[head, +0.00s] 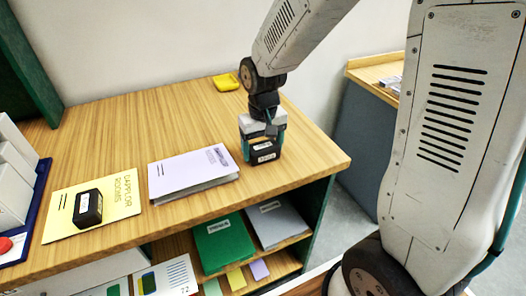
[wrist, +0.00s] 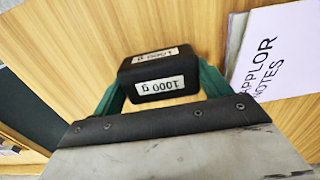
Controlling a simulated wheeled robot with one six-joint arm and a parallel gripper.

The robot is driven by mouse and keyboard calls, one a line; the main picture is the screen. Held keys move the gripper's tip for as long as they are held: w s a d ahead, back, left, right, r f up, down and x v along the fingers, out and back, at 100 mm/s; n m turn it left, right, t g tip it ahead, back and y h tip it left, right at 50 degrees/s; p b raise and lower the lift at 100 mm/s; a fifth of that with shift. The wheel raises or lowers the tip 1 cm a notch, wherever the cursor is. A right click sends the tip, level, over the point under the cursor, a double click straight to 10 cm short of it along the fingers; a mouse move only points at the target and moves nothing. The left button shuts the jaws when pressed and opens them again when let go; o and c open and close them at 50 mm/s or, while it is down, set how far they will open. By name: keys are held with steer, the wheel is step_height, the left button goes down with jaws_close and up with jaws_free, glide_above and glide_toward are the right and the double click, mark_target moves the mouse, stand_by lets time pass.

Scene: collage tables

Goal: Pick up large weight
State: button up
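The large weight (head: 263,151) is a black block with white labels near the table's right front corner. In the wrist view, the labels on the weight (wrist: 160,76) read 1000 g. My gripper (head: 260,140) is above and around it, with green fingers on both sides. In the wrist view, no clear gap shows between the fingers of my gripper (wrist: 160,85) and the weight's sides, but whether they press on it is unclear. The weight looks to be at table level; its underside is hidden.
A smaller black weight (head: 88,207) lies on a yellow booklet (head: 60,220) at the left. A lilac booklet (head: 190,172) lies just left of my gripper. A yellow object (head: 226,82) is at the back edge. White boxes (head: 12,180) stand far left. Shelves below hold folders (head: 223,240).

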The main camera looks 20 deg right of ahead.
steer(key=c, duration=0.8)
steer(key=shift+r, duration=0.2)
